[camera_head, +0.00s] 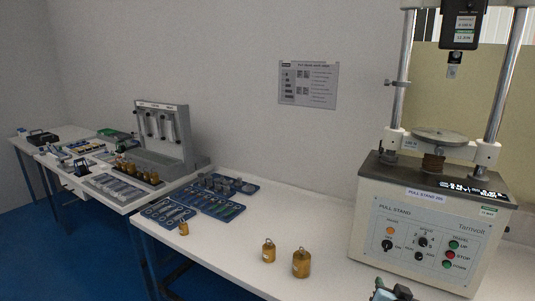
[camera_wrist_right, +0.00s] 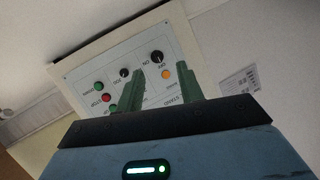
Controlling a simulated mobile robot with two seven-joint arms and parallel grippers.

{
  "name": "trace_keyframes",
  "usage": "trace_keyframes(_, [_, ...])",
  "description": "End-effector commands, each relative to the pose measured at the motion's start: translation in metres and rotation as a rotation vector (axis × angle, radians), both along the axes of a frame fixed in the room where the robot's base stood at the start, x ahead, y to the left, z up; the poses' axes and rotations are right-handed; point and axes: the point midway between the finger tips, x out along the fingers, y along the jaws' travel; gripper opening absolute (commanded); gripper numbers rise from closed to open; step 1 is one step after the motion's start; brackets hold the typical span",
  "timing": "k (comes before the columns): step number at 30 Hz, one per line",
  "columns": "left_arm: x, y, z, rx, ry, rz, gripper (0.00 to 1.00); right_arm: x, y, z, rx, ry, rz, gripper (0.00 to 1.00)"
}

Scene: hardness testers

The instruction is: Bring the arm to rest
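My right gripper (camera_head: 391,289) shows at the bottom edge of the head view, in front of the pull stand. In the right wrist view its two green fingers stand apart with nothing between them (camera_wrist_right: 161,64), so it is open and empty. The pull stand (camera_head: 425,190) has a control panel (camera_head: 425,242) with knobs and coloured buttons. That panel also shows upside down in the right wrist view (camera_wrist_right: 120,67), beyond the fingers and apart from them. My left gripper is in neither view.
Brass weights (camera_head: 301,263) (camera_head: 269,251) stand on the white table (camera_head: 225,270) left of the stand. A smaller weight (camera_head: 184,228) stands near blue trays (camera_head: 215,206). A grey rack (camera_head: 165,135) stands farther left. The table between the weights and the trays is clear.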

Motion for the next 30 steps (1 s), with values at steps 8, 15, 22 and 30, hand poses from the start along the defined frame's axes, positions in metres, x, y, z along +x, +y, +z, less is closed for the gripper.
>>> trace_keyframes(8, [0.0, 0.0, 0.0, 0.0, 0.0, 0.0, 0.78, -0.119, 0.04, -0.116, -0.138, 0.176, 0.22, 0.37])
trace_keyframes(15, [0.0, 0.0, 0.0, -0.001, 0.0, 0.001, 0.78, -0.238, 0.076, -0.178, -0.203, 0.297, 0.41, 0.37])
trace_keyframes(22, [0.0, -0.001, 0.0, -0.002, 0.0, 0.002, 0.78, -0.324, 0.101, -0.2, -0.222, 0.362, 0.534, 0.37])
trace_keyframes(30, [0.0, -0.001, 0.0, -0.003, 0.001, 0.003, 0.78, -0.347, 0.108, -0.203, -0.225, 0.377, 0.567, 0.37])
